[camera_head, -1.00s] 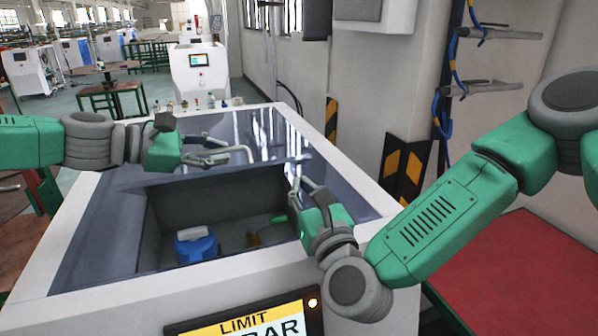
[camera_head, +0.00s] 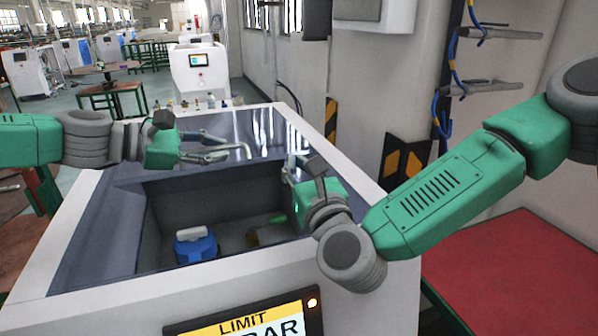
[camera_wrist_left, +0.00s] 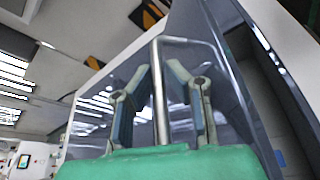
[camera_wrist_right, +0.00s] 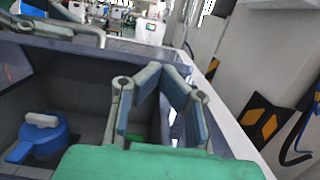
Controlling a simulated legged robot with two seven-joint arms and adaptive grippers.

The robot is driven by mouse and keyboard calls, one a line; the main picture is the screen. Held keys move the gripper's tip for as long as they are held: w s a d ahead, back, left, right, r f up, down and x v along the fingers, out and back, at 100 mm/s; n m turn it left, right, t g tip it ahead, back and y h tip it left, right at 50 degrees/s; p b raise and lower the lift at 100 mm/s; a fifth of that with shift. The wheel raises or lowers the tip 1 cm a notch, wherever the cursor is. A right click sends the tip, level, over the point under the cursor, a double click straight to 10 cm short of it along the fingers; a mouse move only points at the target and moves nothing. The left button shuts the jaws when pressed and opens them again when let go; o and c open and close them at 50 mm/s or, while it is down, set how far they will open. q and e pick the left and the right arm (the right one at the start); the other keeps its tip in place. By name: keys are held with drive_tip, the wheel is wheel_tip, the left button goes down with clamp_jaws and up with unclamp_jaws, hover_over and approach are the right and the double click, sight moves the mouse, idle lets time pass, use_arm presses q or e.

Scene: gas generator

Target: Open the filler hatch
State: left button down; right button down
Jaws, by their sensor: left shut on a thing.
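The filler hatch is a dark glossy panel (camera_head: 262,125) on top of the white machine, with a bent metal handle (camera_head: 244,149). In front of it is an open bay with a blue jug-like part (camera_head: 195,246) inside. My left gripper (camera_head: 206,157) is shut on the handle; in the left wrist view the handle (camera_wrist_left: 159,95) runs between its fingers. My right gripper (camera_head: 291,166) is over the right side of the opening. In the right wrist view its fingertips (camera_wrist_right: 163,70) meet with nothing visible between them.
A screen (camera_head: 250,318) with a lit lamp is on the machine's front. A red table (camera_head: 490,275) stands at the right. A wall with black-and-yellow markers (camera_head: 405,172) is close behind the right arm. Small bottles (camera_head: 211,101) stand beyond the machine's far edge.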

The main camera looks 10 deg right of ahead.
use_arm(q)
drive_tip(key=c, duration=1.9)
unclamp_jaws()
drive_tip(key=shift+s+d+f, duration=0.1)
drive_tip(key=shift+s+f, duration=0.2)
drive_tip(key=shift+f, duration=0.2)
